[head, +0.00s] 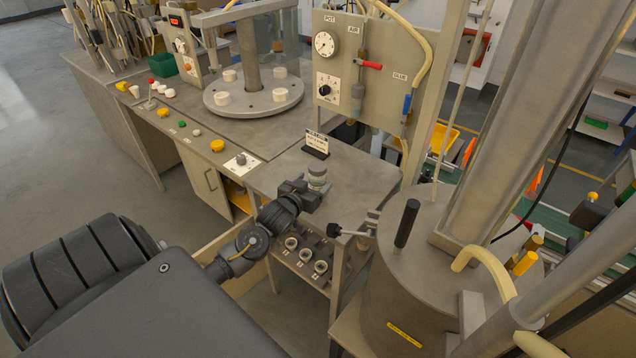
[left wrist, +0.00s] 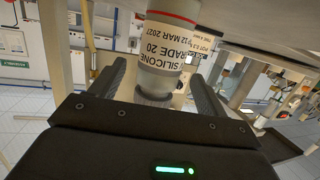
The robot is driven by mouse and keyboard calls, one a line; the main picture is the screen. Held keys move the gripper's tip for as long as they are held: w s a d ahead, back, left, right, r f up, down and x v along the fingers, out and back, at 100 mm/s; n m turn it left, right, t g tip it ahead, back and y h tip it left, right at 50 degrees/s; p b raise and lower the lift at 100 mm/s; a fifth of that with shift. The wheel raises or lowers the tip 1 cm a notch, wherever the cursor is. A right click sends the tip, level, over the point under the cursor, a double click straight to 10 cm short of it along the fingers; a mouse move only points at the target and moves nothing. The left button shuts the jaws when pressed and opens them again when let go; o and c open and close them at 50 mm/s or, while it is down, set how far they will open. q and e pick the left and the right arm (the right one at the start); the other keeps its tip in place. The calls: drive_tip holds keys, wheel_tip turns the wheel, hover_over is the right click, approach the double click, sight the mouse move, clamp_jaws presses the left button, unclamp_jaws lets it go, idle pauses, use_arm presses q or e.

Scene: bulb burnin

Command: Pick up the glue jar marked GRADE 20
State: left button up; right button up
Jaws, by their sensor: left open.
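The glue jar (left wrist: 165,45) shows upside down in the left wrist view, with a white label reading SILICONE, GRADE 20 and a red band. Its grey narrower end (left wrist: 155,92) lies between the two dark fingers of my left gripper (left wrist: 158,75), with a gap visible on each side. In the head view the small grey jar (head: 318,176) stands on the grey bench top (head: 357,172) near its front edge. My left gripper (head: 303,194) is at the jar, open, and partly hides its lower part. My right gripper is in neither view.
A small sign (head: 317,143) stands just behind the jar. A gauge panel (head: 372,62) rises at the back, and a large grey drum (head: 425,270) with a black handle stands close on the right. Several round sockets (head: 305,255) sit below the bench edge. The bench right of the jar is clear.

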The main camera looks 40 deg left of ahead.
use_arm(q)
drive_tip(key=shift+w, duration=0.15)
drive_tip(key=p+x, duration=0.1)
drive_tip(key=x, duration=0.3)
drive_tip(key=shift+w+p, duration=0.25)
drive_tip(key=shift+p, duration=0.15)
drive_tip(key=shift+w+f, duration=0.15)
drive_tip(key=shift+f, duration=0.05)
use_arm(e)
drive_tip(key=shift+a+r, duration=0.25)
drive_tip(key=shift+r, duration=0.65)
use_arm(q)
drive_tip(key=shift+c, duration=0.2)
drive_tip(key=c, duration=1.2)
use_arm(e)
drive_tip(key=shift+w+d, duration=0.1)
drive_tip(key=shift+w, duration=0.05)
